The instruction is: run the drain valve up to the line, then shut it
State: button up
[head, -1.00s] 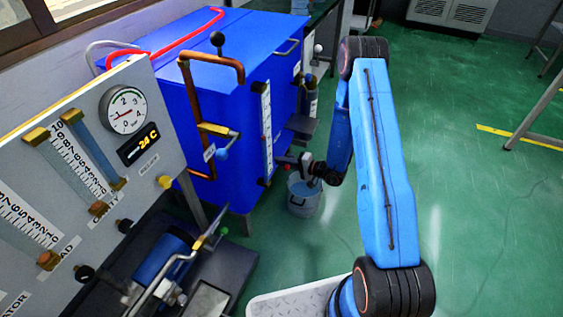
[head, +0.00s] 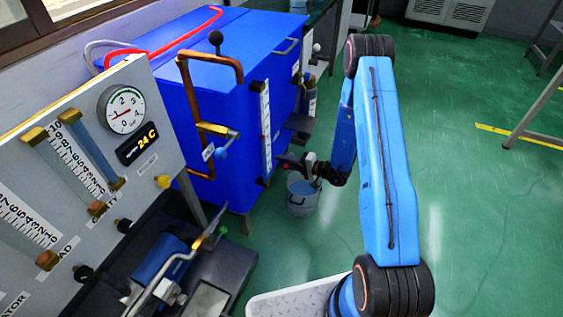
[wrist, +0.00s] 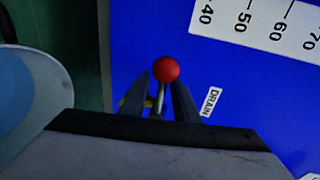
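The drain valve's lever with a red ball knob (wrist: 166,69) stands out from the blue tank (wrist: 150,30), beside a white DRAIN label (wrist: 210,102) in the wrist view. My gripper (wrist: 161,83) has a finger on each side of the lever, apart, with small gaps showing beside the stem. In the head view my gripper (head: 296,162) is at the tank's lower front, above the bucket. The bucket (head: 301,205) stands on the floor with bluish water (head: 302,188) in it; it also shows at the wrist view's left edge (wrist: 62,90). I cannot make out a fill line or a stream.
A white scale (head: 265,125) runs up the tank front; its numbers show in the wrist view. Copper pipework (head: 190,90) and a gauge panel (head: 75,160) are left. A dark bracket (head: 300,123) juts out beyond the bucket.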

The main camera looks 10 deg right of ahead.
jog(key=v, duration=1.5)
jog(key=shift+s, duration=0.15)
jog(key=shift+d+r, duration=0.1)
jog(key=shift+d, duration=0.05)
jog(key=shift+r, duration=0.1)
